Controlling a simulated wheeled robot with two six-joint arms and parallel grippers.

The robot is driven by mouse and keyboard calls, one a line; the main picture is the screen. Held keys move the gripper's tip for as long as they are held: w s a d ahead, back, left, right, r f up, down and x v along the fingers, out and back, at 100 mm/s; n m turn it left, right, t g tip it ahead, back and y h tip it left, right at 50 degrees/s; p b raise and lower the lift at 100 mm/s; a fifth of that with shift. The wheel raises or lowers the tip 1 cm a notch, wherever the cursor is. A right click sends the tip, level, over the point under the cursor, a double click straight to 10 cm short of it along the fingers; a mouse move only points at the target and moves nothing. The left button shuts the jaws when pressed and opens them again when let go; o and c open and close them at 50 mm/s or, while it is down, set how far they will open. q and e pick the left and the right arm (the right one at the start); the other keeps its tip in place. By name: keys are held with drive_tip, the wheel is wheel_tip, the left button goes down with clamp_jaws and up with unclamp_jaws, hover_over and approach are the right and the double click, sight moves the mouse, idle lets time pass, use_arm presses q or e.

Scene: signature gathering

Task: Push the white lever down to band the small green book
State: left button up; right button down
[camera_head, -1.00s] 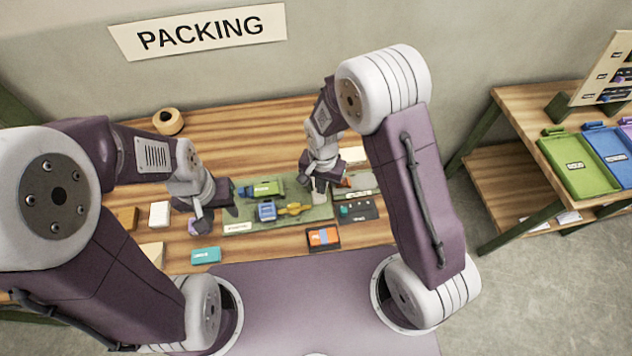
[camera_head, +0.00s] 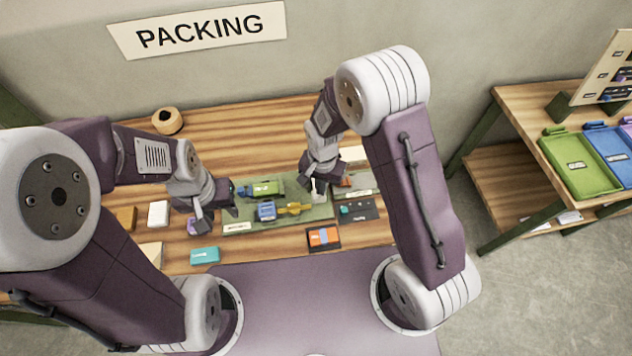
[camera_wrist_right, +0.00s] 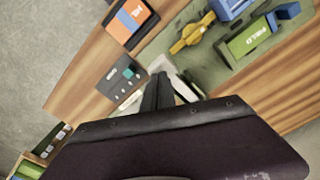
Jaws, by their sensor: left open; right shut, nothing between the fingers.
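The small green book (camera_head: 265,187), marked FIELD in the right wrist view (camera_wrist_right: 249,36), lies on the green board, with a blue part at its end. My right gripper (camera_head: 318,192) is shut and empty, pointing down at the board's right end. In the right wrist view its dark fingertips (camera_wrist_right: 161,78) are beside a pale white part (camera_wrist_right: 184,84), which looks like the lever; the gripper hides much of it, and I cannot tell whether they touch. My left gripper (camera_head: 217,212) is open and empty at the board's left end.
On the board are a blue item (camera_head: 266,211) and a yellow part (camera_head: 294,209). An orange-and-blue item (camera_head: 323,237), a dark panel (camera_head: 357,209) and a teal box (camera_head: 205,256) lie nearby. The back of the table is mostly clear.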

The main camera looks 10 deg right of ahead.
drive_tip(key=shift+f+b, duration=2.05)
drive_tip(key=shift+f, duration=0.75)
drive_tip(key=shift+r, duration=0.15)
idle(0.3)
wheel_tip(320, 180, up, 9)
drive_tip(key=p, duration=0.8)
